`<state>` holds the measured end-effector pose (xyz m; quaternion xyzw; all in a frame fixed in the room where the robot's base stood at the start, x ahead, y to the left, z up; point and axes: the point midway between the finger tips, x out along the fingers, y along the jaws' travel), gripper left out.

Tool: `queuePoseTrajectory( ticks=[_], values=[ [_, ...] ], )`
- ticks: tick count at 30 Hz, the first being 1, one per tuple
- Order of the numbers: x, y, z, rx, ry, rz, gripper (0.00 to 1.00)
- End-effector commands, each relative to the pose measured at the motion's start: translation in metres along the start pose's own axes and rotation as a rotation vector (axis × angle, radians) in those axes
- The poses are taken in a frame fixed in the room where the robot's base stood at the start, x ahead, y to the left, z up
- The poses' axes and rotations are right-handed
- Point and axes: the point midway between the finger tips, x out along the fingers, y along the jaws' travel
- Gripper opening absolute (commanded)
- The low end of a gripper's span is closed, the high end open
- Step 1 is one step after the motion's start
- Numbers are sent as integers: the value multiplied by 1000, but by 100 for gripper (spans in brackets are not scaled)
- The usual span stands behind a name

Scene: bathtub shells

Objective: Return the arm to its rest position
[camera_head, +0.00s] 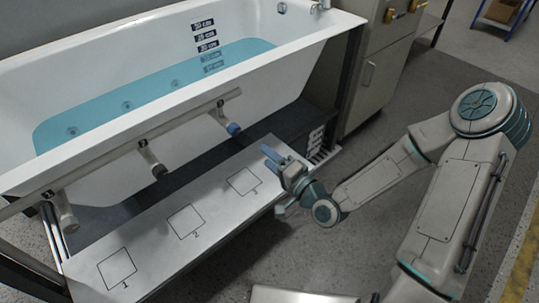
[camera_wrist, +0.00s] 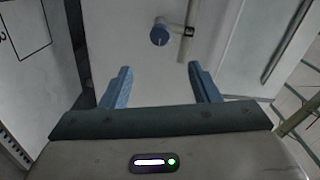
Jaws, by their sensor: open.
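My gripper (camera_head: 276,180) is at the right end of the white shelf in front of the bathtub, near the square marked 3. In the wrist view my gripper (camera_wrist: 160,85) shows two blue fingers spread apart with nothing between them. My arm (camera_head: 385,180) is stretched out to the left from the right side of the head view. A blue valve cap (camera_head: 233,129) on the pipe is up and to the left of the fingers. The cap also shows beyond the fingers in the wrist view (camera_wrist: 159,36), apart from them.
The white bathtub (camera_head: 130,95) holds blue water. The shelf (camera_head: 150,235) has squares marked 1, 2 and 3, all bare. Further pipe outlets (camera_head: 150,160) stick out above it. A grey cabinet (camera_head: 372,70) stands behind at the right. Floor is open around my arm.

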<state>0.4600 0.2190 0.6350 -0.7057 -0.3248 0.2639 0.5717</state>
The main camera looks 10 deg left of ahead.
Motion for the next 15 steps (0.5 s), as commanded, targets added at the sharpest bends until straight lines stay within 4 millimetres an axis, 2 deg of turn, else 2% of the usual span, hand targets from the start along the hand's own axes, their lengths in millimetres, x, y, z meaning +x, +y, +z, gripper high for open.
queuePoseTrajectory(
  ticks=[9, 15],
  values=[
    [0, -2, 0, -23, -12, 25, 55],
    [-7, -4, -8, -217, -105, 241, 55]
  ],
)
